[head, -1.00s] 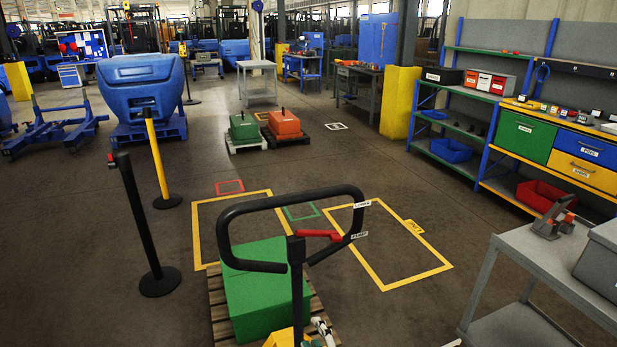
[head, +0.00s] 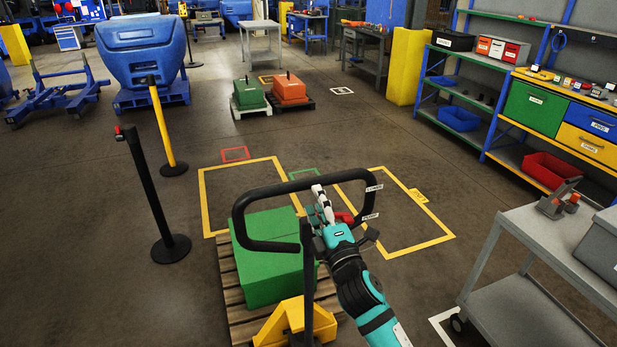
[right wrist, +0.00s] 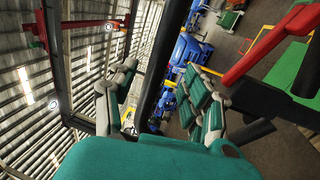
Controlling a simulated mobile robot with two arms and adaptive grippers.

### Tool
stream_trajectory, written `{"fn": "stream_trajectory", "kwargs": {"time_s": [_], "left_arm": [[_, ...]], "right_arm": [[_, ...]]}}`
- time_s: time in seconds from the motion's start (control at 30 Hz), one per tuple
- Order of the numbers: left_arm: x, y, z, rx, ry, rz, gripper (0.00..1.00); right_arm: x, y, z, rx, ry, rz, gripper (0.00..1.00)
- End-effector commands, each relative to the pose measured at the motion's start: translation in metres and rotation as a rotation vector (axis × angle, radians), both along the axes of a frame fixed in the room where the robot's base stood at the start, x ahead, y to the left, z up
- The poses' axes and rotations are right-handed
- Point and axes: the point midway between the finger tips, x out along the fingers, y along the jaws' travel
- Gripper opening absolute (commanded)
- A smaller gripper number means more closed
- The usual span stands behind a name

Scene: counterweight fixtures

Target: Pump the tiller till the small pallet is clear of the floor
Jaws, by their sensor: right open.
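The tiller (head: 243,225) is a black loop handle with labels near its right side, a red lever (head: 345,217) and a dark upright shaft. Behind it is the small wooden pallet (head: 234,293) with a green block (head: 268,268) on it; any gap under the pallet cannot be made out. The yellow part of the pallet truck (head: 285,322) is in front. My right gripper (head: 324,207) is open at the loop, beside the red lever. In the right wrist view, a dark bar runs between its spread fingers (right wrist: 162,78); contact is unclear. My left gripper is out of view.
A grey cart (head: 535,245) stands at the right. A black post (head: 148,195) and a yellow post (head: 162,125) stand at the left. Yellow floor outlines (head: 437,240) lie behind the tiller on open floor. Green and orange weights (head: 290,88) stand farther back.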

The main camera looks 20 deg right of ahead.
Motion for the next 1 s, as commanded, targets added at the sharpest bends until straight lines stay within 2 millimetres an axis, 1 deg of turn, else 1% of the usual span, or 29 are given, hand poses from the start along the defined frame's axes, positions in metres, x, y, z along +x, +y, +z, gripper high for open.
{"fn": "stream_trajectory", "kwargs": {"time_s": [0.03,0.1,0.2,0.3,0.4,0.5,0.73,0.77,1.0], "left_arm": [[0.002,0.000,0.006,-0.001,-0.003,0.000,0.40],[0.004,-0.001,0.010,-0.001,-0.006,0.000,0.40],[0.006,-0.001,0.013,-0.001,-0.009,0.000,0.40],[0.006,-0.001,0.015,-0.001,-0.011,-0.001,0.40],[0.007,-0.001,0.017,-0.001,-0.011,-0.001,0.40],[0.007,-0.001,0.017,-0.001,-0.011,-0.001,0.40],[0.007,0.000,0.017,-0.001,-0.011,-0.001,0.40],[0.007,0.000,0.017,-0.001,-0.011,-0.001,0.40],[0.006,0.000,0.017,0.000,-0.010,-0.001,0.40]], "right_arm": [[0.012,0.001,0.006,0.001,-0.001,-0.001,0.49],[0.025,0.001,0.009,0.001,-0.002,-0.001,0.49],[0.041,0.001,0.011,0.001,-0.001,-0.001,0.49],[0.053,0.002,0.012,0.001,0.000,-0.001,0.49],[0.061,0.002,0.013,0.000,-0.001,0.000,0.49],[0.064,0.002,0.013,0.000,0.000,0.000,0.49],[0.065,0.002,0.013,0.000,0.000,0.000,0.49],[0.064,0.002,0.013,0.000,0.000,0.000,0.48],[0.064,0.002,0.013,0.000,0.000,0.000,0.17]]}}
